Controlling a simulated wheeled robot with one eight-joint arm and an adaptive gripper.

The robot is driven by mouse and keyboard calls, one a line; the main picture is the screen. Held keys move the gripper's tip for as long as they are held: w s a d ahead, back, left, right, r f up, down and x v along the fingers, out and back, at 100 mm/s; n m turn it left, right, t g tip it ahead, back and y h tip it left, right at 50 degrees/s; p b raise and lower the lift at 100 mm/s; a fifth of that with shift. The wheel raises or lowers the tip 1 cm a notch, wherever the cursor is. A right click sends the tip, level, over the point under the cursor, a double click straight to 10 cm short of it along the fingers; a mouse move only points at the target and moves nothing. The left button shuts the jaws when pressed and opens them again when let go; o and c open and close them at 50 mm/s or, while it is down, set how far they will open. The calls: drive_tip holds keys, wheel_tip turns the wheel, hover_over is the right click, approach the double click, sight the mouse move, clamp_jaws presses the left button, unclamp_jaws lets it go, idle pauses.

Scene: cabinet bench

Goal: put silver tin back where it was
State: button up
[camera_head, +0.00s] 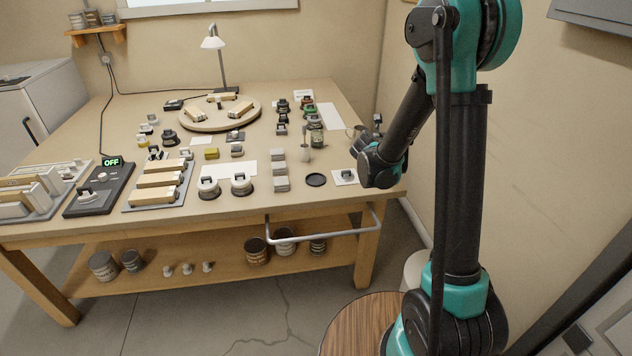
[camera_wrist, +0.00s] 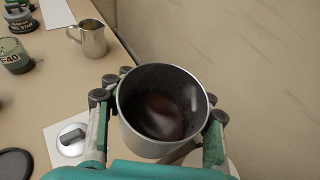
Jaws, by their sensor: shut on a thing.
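In the wrist view the silver tin (camera_wrist: 150,146) is held between the two fingers of my gripper (camera_wrist: 160,106). Its open mouth faces the camera. The inside is dark, with a reddish-brown patch at the bottom. In the head view my gripper (camera_head: 372,160) is at the right front corner of the bench, beside a white card (camera_head: 338,181) with a small silver lid-like piece (camera_head: 347,174) on it. The tin cannot be made out in the head view; my arm hides it. The card also shows left of the tin in the wrist view (camera_wrist: 55,130).
A metal mug (camera_wrist: 90,40) stands beyond the tin, near the bench's right edge. A green jar (camera_head: 317,140) and a black disc (camera_head: 316,180) are left of my gripper. A metal rail (camera_head: 325,236) juts from the bench front. Several cans stand on the lower shelf (camera_head: 220,265).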

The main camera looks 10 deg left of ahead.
drive_tip(key=w+a+r+m+g+h, duration=0.1)
drive_tip(key=w+a+m+g+h, duration=0.15)
drive_tip(key=a, duration=0.95)
wheel_tip(320, 180, up, 3)
drive_tip(key=m+h, duration=0.2)
drive_tip(key=m, duration=0.1)
hover_over(323, 177)
drive_tip(key=shift+n+g, duration=0.25)
drive_tip(key=shift+g, duration=0.2)
wheel_tip(323, 177, down, 19)
drive_tip(key=shift+f, duration=0.1)
drive_tip(key=shift+f, duration=0.1)
drive_tip(key=o, duration=1.5)
